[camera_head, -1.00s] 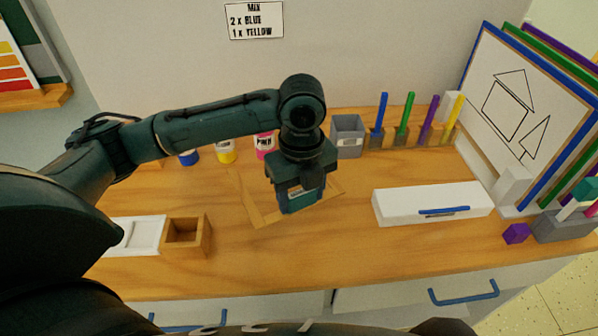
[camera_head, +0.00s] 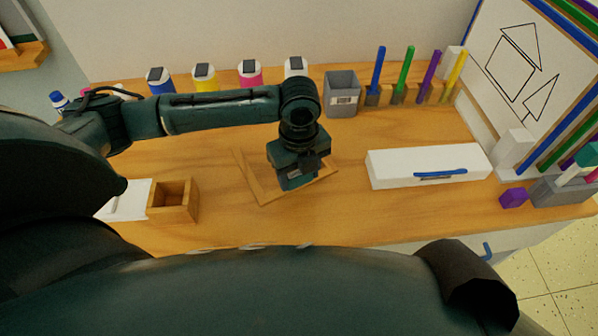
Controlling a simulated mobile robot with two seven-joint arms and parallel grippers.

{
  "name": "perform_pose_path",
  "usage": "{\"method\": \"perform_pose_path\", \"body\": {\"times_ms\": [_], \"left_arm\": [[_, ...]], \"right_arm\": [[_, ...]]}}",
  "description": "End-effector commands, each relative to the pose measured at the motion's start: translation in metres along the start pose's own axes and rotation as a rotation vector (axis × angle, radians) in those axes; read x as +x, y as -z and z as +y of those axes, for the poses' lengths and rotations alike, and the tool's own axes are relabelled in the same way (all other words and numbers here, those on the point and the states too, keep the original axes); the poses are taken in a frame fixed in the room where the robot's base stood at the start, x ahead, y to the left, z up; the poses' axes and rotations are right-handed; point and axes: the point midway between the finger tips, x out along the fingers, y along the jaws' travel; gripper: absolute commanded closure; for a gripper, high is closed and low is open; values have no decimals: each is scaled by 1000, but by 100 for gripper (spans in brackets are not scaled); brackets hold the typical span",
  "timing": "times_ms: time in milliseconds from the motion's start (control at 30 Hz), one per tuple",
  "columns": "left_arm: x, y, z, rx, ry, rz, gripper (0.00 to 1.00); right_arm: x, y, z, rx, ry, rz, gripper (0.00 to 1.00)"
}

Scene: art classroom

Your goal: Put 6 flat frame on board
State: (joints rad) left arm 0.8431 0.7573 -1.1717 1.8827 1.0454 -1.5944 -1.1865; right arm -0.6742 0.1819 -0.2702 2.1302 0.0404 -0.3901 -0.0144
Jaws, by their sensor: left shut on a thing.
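A thin wooden flat frame (camera_head: 252,182) shows at the middle of the table, around and under my left gripper. My left gripper (camera_head: 297,186) points down and is shut on it; the fingertips and the exact grip are mostly hidden by the gripper body. I cannot tell whether the frame touches the table. My right gripper is not in view.
A white box with a blue handle (camera_head: 428,167) lies between the gripper and the board. Paint bottles (camera_head: 206,78), a grey bin (camera_head: 342,92) and coloured sticks (camera_head: 404,75) line the back. A wooden box (camera_head: 174,200) is left, a purple cube (camera_head: 513,197) right.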

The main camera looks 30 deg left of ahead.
Motion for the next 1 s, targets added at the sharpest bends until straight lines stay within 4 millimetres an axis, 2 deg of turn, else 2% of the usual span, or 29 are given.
{"method": "perform_pose_path", "body": {"times_ms": [333, 367, 600, 867, 1000], "left_arm": [[2, 0, 0, 1, 1, 0, 70], [3, 0, 0, 1, 1, 0, 45], [3, 0, 0, 1, 1, 0, 25], [2, 0, 0, 1, 1, 0, 24], [-10, 0, -1, 0, 3, -1, 24]], "right_arm": [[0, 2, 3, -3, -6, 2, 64], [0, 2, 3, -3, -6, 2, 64], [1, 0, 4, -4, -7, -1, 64], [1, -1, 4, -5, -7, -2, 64], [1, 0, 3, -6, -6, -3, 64]]}}
